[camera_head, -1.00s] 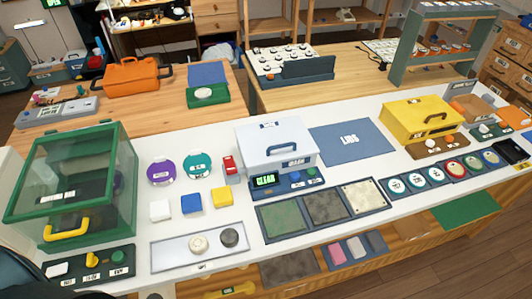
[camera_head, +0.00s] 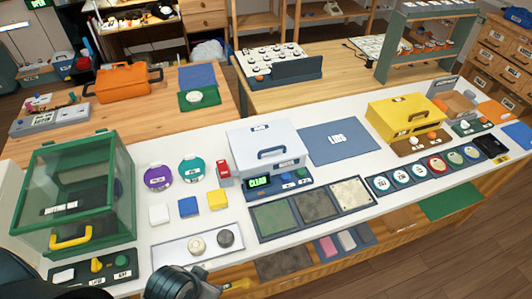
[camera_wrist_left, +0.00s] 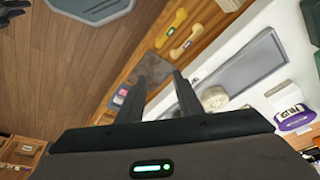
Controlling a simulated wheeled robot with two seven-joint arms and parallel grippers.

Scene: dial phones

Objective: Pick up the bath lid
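The bath is a white box (camera_head: 258,158) with a front handle, behind a dark control panel with a green lit "CLEAR" display (camera_head: 258,182). Its white lid (camera_head: 262,134) is on top and looks closed. A blue mat marked "LIDS" (camera_head: 340,142) lies bare to its right. My left arm shows as a dark part at the bottom of the head view. In the left wrist view my left gripper (camera_wrist_left: 160,76) is open and empty, its two dark fingers apart, well away from the bath. The bath is not in that view. My right gripper is not clearly seen.
A green glass cabinet (camera_head: 80,195) stands left of the bath. Purple and teal discs, small blocks and a tray with two round knobs (camera_head: 198,250) lie between them. Three sample tiles (camera_head: 310,208) lie in front. A yellow box (camera_head: 400,117) stands right.

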